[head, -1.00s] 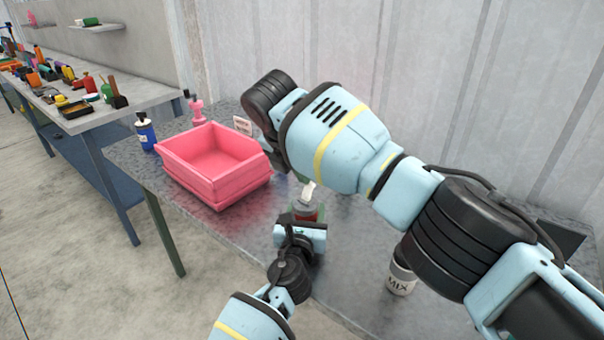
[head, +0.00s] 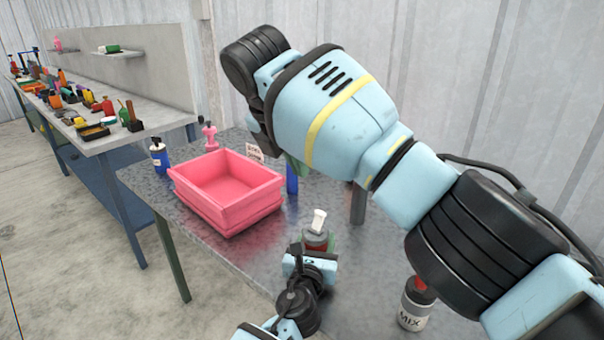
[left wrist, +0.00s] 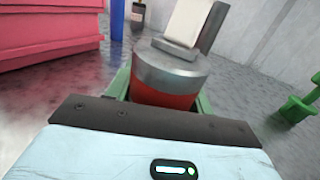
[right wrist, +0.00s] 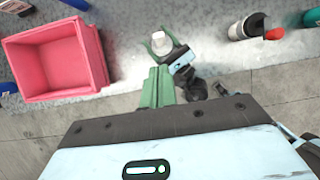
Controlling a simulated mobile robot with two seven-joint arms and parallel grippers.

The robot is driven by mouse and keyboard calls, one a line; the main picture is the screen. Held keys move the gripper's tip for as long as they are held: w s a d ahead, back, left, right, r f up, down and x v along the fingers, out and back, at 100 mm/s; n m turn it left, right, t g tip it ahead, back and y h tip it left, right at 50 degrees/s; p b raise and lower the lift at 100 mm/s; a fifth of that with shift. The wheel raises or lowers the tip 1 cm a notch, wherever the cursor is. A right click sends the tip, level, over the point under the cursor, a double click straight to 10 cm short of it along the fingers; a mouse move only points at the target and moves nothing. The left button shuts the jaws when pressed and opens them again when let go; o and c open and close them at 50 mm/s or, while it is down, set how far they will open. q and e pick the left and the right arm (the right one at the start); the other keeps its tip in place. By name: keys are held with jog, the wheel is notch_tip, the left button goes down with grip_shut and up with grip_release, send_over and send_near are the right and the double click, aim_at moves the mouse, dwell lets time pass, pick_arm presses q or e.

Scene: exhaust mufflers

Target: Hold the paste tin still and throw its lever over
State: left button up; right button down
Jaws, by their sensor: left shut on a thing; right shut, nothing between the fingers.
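The paste tin (head: 317,240) is red with a grey metal lid and stands on the grey table. Its white lever (head: 319,219) sticks up from the lid, leaning slightly; the left wrist view shows the lever (left wrist: 187,24) and the red tin wall (left wrist: 165,94) close up. My left gripper (head: 312,250) is shut around the tin, its green fingers on either side. My right gripper (right wrist: 157,75) has its green fingers together, empty, above and apart from the tin. In the head view my right arm hides most of that gripper.
A pink bin (head: 228,190) stands left of the tin. A MIX bottle (head: 414,308) with a red top stands at the near right. A blue bottle (head: 159,156), a pink bottle (head: 209,137) and a small sign (head: 255,152) are farther back. Table between bin and tin is clear.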

aim_at(324, 213)
dwell(0.4)
